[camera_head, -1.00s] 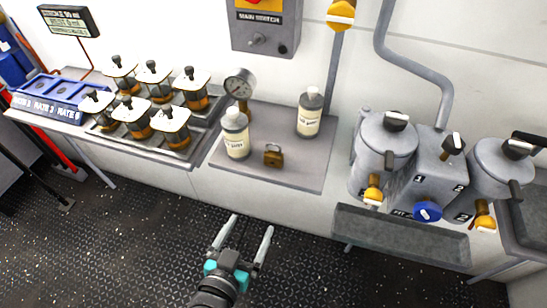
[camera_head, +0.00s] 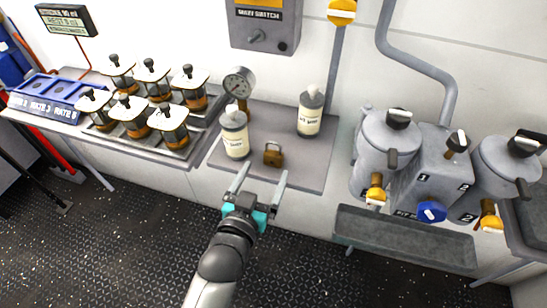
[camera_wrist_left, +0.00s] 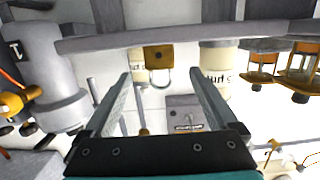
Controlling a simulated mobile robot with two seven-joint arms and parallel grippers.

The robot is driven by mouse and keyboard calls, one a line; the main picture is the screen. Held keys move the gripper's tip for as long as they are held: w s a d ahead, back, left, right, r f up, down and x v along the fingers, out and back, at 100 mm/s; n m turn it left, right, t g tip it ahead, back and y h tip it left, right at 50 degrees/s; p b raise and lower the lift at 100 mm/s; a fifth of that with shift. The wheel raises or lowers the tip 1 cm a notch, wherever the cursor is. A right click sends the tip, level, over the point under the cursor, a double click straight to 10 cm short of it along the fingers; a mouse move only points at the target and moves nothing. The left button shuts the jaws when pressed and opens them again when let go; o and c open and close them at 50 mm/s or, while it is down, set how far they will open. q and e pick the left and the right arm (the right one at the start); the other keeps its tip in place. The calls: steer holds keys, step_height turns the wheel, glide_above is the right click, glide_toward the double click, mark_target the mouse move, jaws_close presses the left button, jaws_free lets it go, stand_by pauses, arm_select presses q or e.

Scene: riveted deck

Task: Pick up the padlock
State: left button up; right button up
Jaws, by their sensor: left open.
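The padlock (camera_head: 272,157) is a small brass-coloured body that sits near the front edge of the grey shelf (camera_head: 300,174), between two white bottles. My left gripper (camera_head: 261,174) is open and empty, just in front of the shelf's front edge and short of the padlock. In the left wrist view, which is upside down, the padlock (camera_wrist_left: 158,58) and its shackle show between and beyond the two open fingers (camera_wrist_left: 160,80). My right gripper is not in view.
A labelled white bottle (camera_head: 235,140) stands close left of the padlock. Another bottle (camera_head: 310,116) stands behind and to the right. A pressure gauge (camera_head: 239,84) is at the back left. Jars fill the tray (camera_head: 176,152) at left; grey tanks (camera_head: 384,150) stand at right.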

mark_target(272, 158)
arm_select(q)
steer(key=shift+b+x, duration=0.75)
steer(key=shift+x, duration=2)
steer(key=shift+r, duration=0.1)
jaws_close()
